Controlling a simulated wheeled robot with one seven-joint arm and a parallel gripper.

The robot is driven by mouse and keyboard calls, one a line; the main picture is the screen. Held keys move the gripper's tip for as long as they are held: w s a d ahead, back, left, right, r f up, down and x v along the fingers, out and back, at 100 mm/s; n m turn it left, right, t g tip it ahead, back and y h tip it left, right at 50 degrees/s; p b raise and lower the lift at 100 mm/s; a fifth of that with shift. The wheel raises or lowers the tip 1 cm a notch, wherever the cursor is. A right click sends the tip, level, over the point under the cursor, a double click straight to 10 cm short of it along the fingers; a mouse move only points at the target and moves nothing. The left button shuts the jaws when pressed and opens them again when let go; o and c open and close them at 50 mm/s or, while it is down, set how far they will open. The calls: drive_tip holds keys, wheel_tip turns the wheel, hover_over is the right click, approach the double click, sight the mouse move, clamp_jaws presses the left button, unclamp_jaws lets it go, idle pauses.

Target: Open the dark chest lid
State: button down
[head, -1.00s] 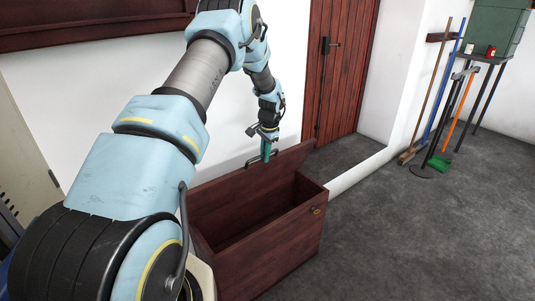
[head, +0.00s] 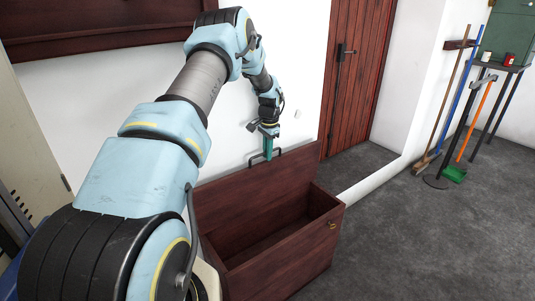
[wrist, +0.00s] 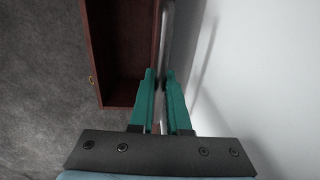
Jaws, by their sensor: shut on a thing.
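The dark reddish-brown wooden chest (head: 297,245) stands on the floor against the white wall, its inside showing empty where visible. Its lid (head: 250,188) is swung up and stands nearly upright along the wall side. A dark bar handle (head: 283,152) sits at the lid's top edge. My gripper (head: 268,150) is shut on the handle, with its teal fingers pointing down. In the wrist view my gripper's teal fingers (wrist: 161,80) close around the handle area beside the lid's edge, and the open chest (wrist: 120,98) shows at the left. The exact grip spot is partly hidden by the fingers.
A red wooden door (head: 357,75) is behind the chest to the right. Brooms and tools (head: 455,100) lean near a small table with a green box (head: 507,38). The grey floor (head: 420,240) right of the chest is clear. The white wall (head: 110,95) is close behind the lid.

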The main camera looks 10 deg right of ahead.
drive_tip(key=c, duration=0.9)
unclamp_jaws()
